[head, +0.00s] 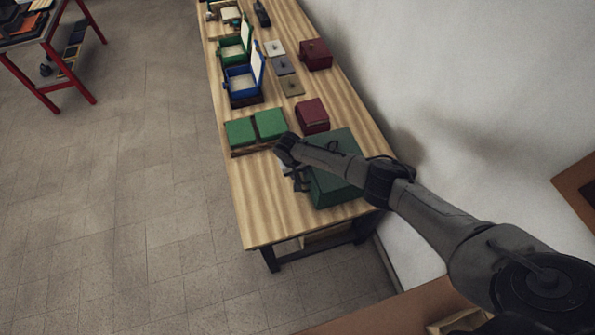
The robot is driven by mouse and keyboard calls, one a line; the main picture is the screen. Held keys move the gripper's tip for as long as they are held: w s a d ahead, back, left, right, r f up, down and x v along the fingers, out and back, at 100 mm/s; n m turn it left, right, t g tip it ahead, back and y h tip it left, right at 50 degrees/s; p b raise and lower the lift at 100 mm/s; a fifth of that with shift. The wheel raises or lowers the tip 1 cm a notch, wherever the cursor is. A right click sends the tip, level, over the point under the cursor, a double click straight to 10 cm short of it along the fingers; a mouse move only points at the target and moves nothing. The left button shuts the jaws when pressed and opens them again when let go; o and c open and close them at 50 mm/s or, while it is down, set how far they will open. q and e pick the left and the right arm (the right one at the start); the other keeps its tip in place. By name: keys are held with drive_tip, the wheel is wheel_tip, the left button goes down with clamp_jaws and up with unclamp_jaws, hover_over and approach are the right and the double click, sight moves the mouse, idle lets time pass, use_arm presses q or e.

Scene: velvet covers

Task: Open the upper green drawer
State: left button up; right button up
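A dark green box-shaped unit (343,190) stands at the near end of the wooden table, seen from above. Its drawer fronts are not clearly visible, and my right arm crosses over it and hides part of it. My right gripper (296,178) is at the left side of this unit, over or just beside its left edge. The fingers are small and dark, so I cannot tell whether they are open or touching the unit. My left gripper is not in view.
Two green-topped boxes (270,124) sit just beyond the gripper on the wooden table (262,210). A dark red box (312,116) stands behind the green unit. A blue open-lidded box (243,84) is farther back. The table's near left corner is clear.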

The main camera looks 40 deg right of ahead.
drive_tip(key=shift+c, duration=0.3)
clamp_jaws()
idle(0.3)
